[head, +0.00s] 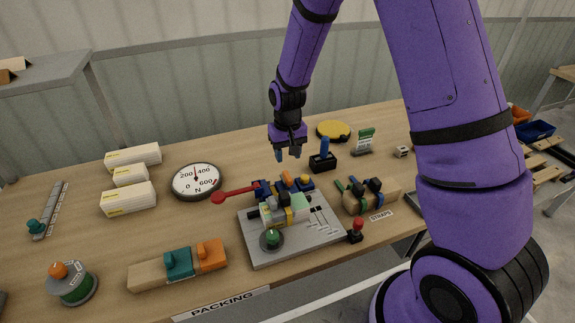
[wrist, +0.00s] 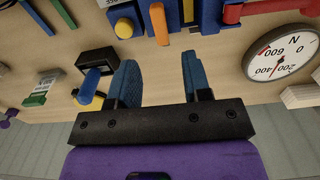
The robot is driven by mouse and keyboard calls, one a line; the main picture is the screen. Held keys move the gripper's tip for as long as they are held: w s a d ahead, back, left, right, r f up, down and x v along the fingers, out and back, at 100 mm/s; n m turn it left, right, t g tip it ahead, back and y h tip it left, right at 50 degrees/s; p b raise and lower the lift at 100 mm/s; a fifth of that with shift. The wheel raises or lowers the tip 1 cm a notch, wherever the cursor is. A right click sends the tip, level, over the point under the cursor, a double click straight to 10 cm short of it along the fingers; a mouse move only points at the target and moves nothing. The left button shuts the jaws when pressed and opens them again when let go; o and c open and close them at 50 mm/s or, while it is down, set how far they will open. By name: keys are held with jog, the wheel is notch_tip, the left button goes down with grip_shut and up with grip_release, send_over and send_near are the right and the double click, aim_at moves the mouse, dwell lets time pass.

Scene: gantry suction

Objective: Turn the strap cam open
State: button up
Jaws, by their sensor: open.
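A tan block (head: 352,205) stands at the front right of the table beside a STRAPS label (head: 381,216). Green and blue straps with black cam buckles (head: 374,184) lie over it; I cannot tell at this size whether a cam is open or shut. My gripper (head: 287,155) hangs fingers down above the table, behind and left of the block, apart from it. In the wrist view my gripper (wrist: 160,70) has its two blue fingers spread with nothing between them. The strap block is not clearly seen in the wrist view.
A grey fixture plate (head: 262,253) with a red-knobbed lever (head: 219,198) lies left of the straps. A black box with a blue lever (head: 324,148) stands near my gripper. A red-topped joystick (head: 357,226) stands in front of the straps. A round gauge (head: 196,181) lies left.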

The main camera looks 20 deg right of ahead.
jog(key=shift+r, duration=1.35)
jog(key=s+d+r+t, duration=0.15)
jog(key=s+r, duration=0.35)
jog(key=r, duration=0.5)
jog(key=s+d+r+t, duration=0.1)
jog(key=s+d+r, duration=0.2)
jog(key=s+r, duration=0.5)
jog(key=s+d+r+t, duration=0.1)
jog(key=s+r, duration=0.4)
jog(key=s, duration=0.3)
jog(key=s+d+r+t, duration=0.1)
jog(key=s+r, duration=0.4)
jog(key=s, duration=0.3)
jog(key=shift+d+r+t, duration=0.2)
jog(key=shift+r+t, duration=0.1)
jog(key=shift+t, duration=0.05)
jog(key=shift+s, duration=0.1)
